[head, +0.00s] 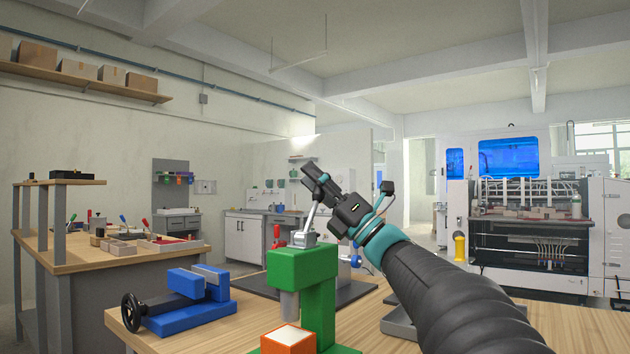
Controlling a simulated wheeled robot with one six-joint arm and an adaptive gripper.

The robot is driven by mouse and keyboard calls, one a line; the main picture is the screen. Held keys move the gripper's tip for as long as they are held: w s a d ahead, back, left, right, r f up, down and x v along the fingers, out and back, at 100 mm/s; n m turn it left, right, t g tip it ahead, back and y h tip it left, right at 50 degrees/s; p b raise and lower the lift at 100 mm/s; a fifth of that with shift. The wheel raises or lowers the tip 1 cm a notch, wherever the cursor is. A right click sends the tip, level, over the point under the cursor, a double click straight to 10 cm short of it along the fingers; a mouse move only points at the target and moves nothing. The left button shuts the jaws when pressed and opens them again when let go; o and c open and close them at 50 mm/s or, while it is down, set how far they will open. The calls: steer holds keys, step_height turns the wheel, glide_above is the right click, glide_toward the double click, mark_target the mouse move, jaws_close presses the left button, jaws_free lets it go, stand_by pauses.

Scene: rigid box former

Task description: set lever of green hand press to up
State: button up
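The green hand press (303,268) stands on the wooden bench at the bottom centre, with a grey ram pointing down. Its thin silver lever (311,217) rises from the grey pivot on top and points up, leaning slightly right. My gripper (316,177) reaches in from the lower right and is at the lever's upper end, in front of or around it. The fingers overlap the lever's tip, so I cannot tell whether they are closed on it.
An orange block with a pale top (288,338) sits below the ram. A blue vise (187,306) with a black handwheel stands left of the press. A dark flat plate (345,292) lies behind it. A side bench (110,258) with tools is at left.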

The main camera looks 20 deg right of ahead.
steer(key=v, duration=1.2)
stand_by(0.3)
